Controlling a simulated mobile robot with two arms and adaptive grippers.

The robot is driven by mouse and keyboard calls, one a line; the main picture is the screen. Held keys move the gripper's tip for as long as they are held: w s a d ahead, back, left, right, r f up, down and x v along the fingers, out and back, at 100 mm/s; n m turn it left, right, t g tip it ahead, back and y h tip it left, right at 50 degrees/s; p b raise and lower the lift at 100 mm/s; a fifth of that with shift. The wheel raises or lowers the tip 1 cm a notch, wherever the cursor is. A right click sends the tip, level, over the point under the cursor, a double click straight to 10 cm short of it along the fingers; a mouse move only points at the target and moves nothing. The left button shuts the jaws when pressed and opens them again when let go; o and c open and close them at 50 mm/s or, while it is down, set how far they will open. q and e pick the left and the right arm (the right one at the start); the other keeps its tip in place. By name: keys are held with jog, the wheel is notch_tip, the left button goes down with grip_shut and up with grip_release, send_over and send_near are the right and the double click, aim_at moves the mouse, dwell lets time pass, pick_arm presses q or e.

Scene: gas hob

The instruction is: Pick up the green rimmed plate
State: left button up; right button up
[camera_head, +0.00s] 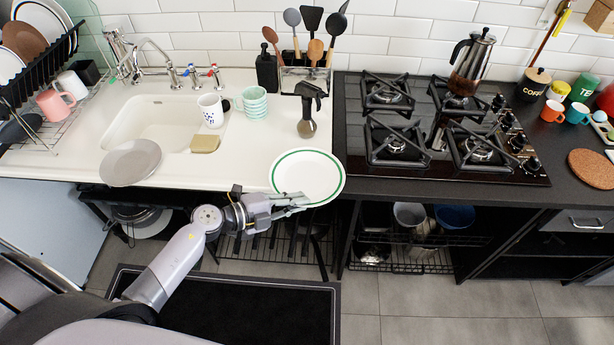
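The green rimmed plate (308,175) is white with a green ring near its edge. It is at the front right of the white sink counter, and its front rim reaches past the counter's front edge. My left gripper (298,203) is at the plate's front left rim, with its fingers pointing right and overlapping the rim in the picture. I cannot tell whether the fingers are closed on the rim or only around it. My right gripper is not in view.
A spray bottle (308,108) stands just behind the green rimmed plate. A gas hob (440,130) with a moka pot (470,62) is to the right. A wire rack (275,250) is below the counter.

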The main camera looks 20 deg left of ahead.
pick_arm(q)
grip_shut()
dwell(0.3)
dwell(0.3)
notch_tip(320, 180, up, 20)
jog(key=p, duration=0.5)
jog(key=shift+r, duration=0.15)
jog(key=shift+w, duration=0.1)
dwell(0.6)
